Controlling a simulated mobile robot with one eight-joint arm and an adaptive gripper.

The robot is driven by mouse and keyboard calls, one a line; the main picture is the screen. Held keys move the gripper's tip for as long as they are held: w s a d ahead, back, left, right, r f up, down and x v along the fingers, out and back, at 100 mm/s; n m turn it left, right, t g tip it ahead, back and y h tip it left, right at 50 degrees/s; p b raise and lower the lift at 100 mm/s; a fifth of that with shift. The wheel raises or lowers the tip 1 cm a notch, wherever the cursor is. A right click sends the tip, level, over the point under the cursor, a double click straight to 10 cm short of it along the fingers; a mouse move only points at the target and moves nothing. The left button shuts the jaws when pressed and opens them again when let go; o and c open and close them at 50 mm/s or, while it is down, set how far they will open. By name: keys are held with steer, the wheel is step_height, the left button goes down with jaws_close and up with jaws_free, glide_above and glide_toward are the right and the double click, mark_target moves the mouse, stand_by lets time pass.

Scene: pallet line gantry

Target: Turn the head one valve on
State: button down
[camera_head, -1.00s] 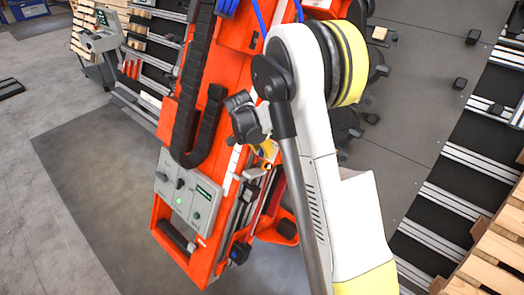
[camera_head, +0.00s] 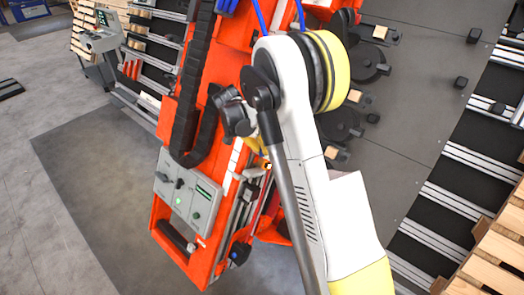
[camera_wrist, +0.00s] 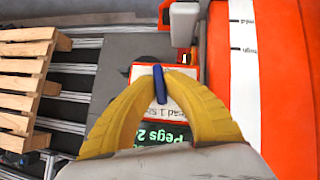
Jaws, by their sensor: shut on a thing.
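The head one valve shows in the wrist view as a small blue lever (camera_wrist: 160,84) in front of a red-edged white label (camera_wrist: 180,95), whose partly covered text reads like "Head 1". My gripper (camera_wrist: 160,76) has its two yellow fingers closed in around the blue lever, shut on it. The lever points roughly up and down in that view. In the head view, a yellow part of my gripper (camera_head: 256,146) shows by the orange gantry (camera_head: 222,110); its fingertips and the lever are hidden there behind my arm.
A grey control panel (camera_head: 188,198) with a green light sits on the gantry, left of my arm. A green-lettered display (camera_wrist: 165,137) lies below the label. Wooden pallets (camera_wrist: 24,85) and roller rails stand to the side. Grey floor (camera_head: 75,180) is open at left.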

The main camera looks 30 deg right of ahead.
steer(key=n+g+h+b, duration=0.1)
steer(key=n+g+b, duration=0.1)
steer(key=n, duration=0.1)
steer(key=shift+f+h, duration=0.25)
steer(key=shift+h, duration=0.15)
steer(key=n+g+h+b, duration=0.1)
steer(key=n+g, duration=0.1)
steer(key=shift+w+a+n+h+b, duration=0.1)
steer(key=shift+n+h+b, duration=0.3)
steer(key=n+g+h+b, duration=0.1)
steer(key=n+h+b, duration=0.1)
steer(key=n, duration=0.1)
steer(key=shift+n+h+b, duration=0.9)
steer(key=shift+n+h, duration=0.2)
steer(key=shift+n, duration=0.1)
steer(key=c, duration=1.5)
jaws_free()
steer(key=shift+r, duration=0.15)
